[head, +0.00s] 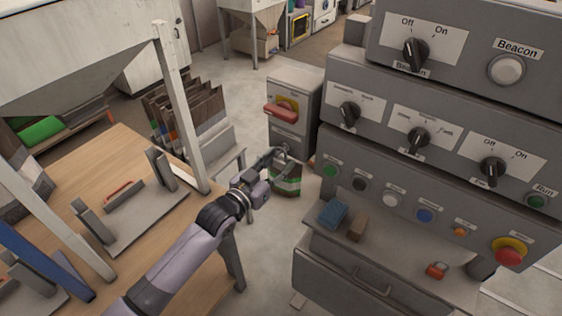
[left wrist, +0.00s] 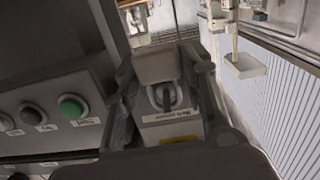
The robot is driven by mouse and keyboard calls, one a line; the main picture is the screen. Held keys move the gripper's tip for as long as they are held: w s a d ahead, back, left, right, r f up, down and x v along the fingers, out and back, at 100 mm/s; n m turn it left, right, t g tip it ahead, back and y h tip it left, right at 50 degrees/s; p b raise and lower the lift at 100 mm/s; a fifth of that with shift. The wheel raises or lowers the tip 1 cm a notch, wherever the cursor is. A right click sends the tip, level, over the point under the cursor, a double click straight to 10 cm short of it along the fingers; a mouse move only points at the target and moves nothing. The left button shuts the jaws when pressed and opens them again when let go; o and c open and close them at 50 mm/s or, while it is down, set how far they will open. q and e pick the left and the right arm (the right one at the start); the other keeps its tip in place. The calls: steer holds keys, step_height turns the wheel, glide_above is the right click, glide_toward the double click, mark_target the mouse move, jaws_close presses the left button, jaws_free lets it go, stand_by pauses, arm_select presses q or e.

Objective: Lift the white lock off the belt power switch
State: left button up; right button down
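The belt power switch is on the lower front of a grey box (head: 302,88), mostly hidden by my left gripper (head: 284,160) in the head view. In the left wrist view, the white lock (left wrist: 155,65) is a pale block with a metal shackle around a dark switch knob (left wrist: 168,97). Below the knob is a white label plate (left wrist: 170,131). My left gripper (left wrist: 161,60) has one finger on each side of the lock's body. Whether both fingers press on it is unclear. My right gripper is not in view.
A red handle (head: 281,112) sits above the switch. The control console (head: 440,165) stands right, with a blue block (head: 333,214), a brown block (head: 357,229) and a red padlock (head: 437,270) on its ledge. A wooden table (head: 185,225) stands left; a green-banded bin (head: 287,182) is behind my gripper.

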arm_select(q)
steer(key=c, duration=0.7)
steer(key=shift+r, duration=0.15)
